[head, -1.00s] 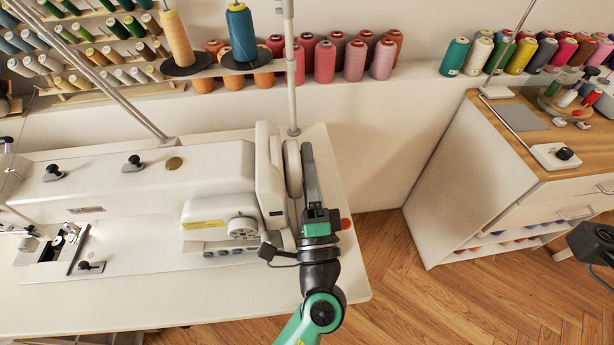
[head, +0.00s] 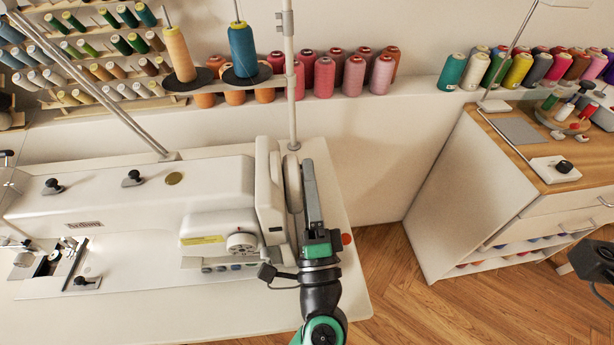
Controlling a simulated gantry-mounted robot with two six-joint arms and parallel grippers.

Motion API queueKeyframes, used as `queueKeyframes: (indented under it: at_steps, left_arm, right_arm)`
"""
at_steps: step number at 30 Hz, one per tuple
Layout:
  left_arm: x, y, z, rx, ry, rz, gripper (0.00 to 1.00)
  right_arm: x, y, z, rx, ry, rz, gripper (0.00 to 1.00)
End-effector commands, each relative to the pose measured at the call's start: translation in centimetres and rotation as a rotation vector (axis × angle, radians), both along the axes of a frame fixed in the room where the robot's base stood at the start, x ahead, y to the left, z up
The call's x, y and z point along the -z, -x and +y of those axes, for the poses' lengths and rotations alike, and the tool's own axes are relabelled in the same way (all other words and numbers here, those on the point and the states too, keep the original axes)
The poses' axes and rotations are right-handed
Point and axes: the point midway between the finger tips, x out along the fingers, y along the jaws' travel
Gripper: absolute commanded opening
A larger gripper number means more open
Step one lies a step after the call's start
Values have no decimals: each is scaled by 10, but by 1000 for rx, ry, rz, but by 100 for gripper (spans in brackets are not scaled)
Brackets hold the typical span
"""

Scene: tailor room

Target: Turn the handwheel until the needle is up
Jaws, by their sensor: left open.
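The white sewing machine (head: 130,200) stands on its table at the left. Its pale handwheel (head: 293,182) is a narrow upright disc at the right end of the machine. My left gripper (head: 311,190) points toward the back, just right of the handwheel. It is open; one long dark finger shows alongside the wheel's right face, and the other finger cannot be made out. I cannot tell whether the finger touches the wheel. The needle area (head: 55,262) is at the far left; the needle is too small to see its height.
A thread stand pole (head: 290,80) rises behind the handwheel. Thread cones (head: 352,76) line the back ledge. A wooden-topped cabinet (head: 520,160) stands at the right, with open floor between.

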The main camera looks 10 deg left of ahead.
Motion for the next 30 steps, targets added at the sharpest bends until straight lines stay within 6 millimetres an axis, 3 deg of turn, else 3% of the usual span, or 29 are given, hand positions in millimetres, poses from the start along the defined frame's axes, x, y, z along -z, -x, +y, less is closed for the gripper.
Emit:
queueKeyframes:
  at_steps: [11,12,15,26,30]
  left_arm:
    - [32,73,-23,5,-2,2,89]
    - [41,79,-25,6,0,-2,89]
    - [45,89,-28,5,-1,-2,89]
    - [43,94,-29,5,-1,-1,89]
    - [28,89,-32,15,3,27,89]
  right_arm:
    - [-18,0,0,0,0,0,50]
    - [-5,0,0,0,0,-1,50]
    - [2,0,0,0,0,1,50]
    - [1,0,0,0,0,0,50]
    - [-23,0,0,0,0,0,50]
